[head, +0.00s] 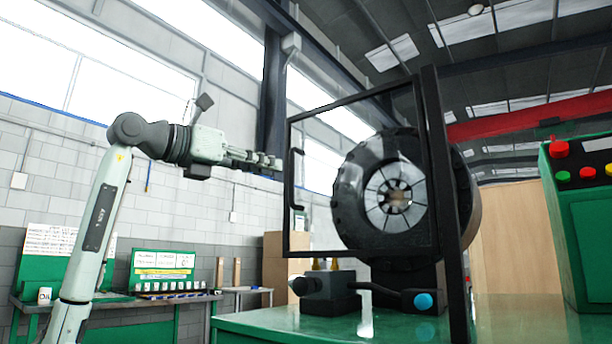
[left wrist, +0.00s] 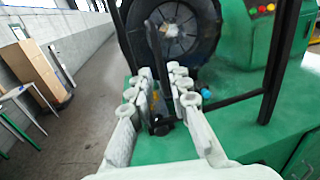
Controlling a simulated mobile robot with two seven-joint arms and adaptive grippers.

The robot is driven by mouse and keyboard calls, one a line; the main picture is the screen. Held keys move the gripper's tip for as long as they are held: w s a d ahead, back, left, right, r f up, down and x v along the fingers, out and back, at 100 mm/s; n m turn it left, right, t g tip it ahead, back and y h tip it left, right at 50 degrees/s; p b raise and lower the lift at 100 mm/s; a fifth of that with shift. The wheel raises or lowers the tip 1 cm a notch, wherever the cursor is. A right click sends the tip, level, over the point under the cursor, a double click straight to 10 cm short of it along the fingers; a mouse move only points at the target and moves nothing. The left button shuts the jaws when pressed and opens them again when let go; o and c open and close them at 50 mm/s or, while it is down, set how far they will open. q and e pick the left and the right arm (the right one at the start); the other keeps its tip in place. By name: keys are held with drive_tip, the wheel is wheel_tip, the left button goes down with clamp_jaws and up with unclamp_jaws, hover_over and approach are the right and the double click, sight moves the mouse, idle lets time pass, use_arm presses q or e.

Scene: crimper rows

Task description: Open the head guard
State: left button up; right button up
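The head guard (head: 364,100) is a black frame with a clear pane, standing upright across the front of the crimper head (head: 395,195). Its dark handle (head: 297,180) is on its left upright. My left gripper (head: 274,163) is level with the handle's upper part, just left of the guard's left upright. In the left wrist view its fingers (left wrist: 160,92) are apart, with a dark upright bar of the guard (left wrist: 169,78) showing between them. I cannot tell whether they touch it. My right gripper is not in view.
The green machine bed (head: 255,322) lies below the guard, with a dark block fitting (head: 325,295) on it. A green control box (head: 585,225) with coloured buttons stands at the right. A bench (head: 165,297) stands behind at the left.

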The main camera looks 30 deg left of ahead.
sight(291, 199)
use_arm(q)
drive_tip(key=x, duration=0.7)
drive_tip(key=shift+f+p, duration=0.1)
drive_tip(key=shift+p, duration=0.2)
clamp_jaws()
